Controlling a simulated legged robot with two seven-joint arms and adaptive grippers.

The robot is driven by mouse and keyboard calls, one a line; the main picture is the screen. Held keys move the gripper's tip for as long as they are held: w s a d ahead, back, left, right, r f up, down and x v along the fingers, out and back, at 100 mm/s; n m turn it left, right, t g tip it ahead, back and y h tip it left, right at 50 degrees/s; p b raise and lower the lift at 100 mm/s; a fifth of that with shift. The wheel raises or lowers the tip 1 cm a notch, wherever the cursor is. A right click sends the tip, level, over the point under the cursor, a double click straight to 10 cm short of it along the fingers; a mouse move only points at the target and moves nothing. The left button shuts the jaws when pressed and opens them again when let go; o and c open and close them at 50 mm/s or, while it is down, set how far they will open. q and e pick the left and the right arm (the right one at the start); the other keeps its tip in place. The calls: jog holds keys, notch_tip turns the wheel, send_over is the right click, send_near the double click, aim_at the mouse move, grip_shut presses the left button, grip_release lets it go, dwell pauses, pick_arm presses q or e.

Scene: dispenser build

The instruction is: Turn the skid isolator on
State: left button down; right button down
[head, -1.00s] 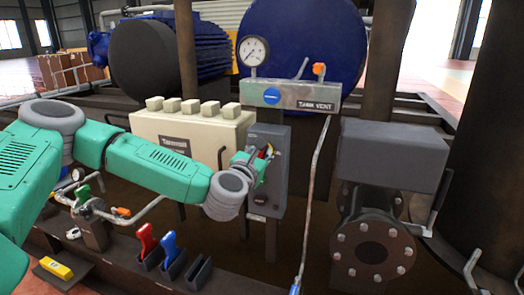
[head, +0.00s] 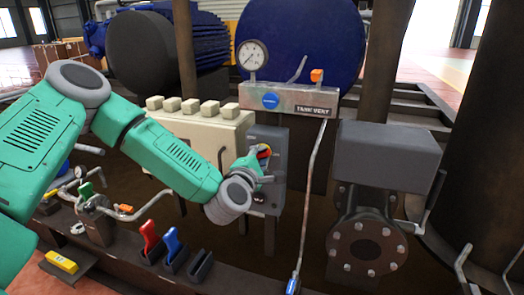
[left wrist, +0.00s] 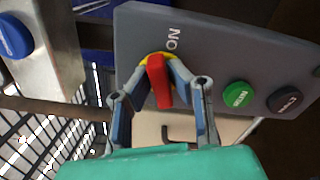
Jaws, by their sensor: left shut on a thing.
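The skid isolator is a grey upright box (head: 279,148), below the tank vent panel in the head view. Its rotary switch has a red handle (left wrist: 158,82) on a yellow plate, best seen in the left wrist view. One end of the handle lies close to a white "ON" mark (left wrist: 172,38). My left gripper (left wrist: 160,92) is shut on the red handle, with a finger on either side of it. In the head view my left gripper (head: 256,164) covers part of the box front. My right gripper is not in view.
A green button (left wrist: 238,96) and a dark button (left wrist: 285,101) sit on the same box. A cream box (head: 195,135) stands just left of it. A thin pipe (head: 313,190) runs down on its right. Red and blue levers (head: 172,243) stand below.

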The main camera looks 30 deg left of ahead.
pick_arm(q)
jog(key=m, duration=0.1)
jog(key=m+p, duration=0.1)
jog(key=m, duration=0.1)
jog(key=shift+s+f, duration=0.1)
jog(key=shift+f, duration=0.2)
jog(key=shift+f+m+p, duration=0.1)
jog(key=shift+m+p, duration=0.25)
jog(key=shift+m, duration=0.25)
jog(key=shift+f, duration=0.1)
jog(key=c, duration=1.5)
grip_release()
jog(key=shift+c, duration=0.2)
jog(key=shift+r, duration=0.2)
jog(key=v, duration=1.1)
jog(key=shift+s, duration=0.4)
jog(key=shift+f, duration=0.2)
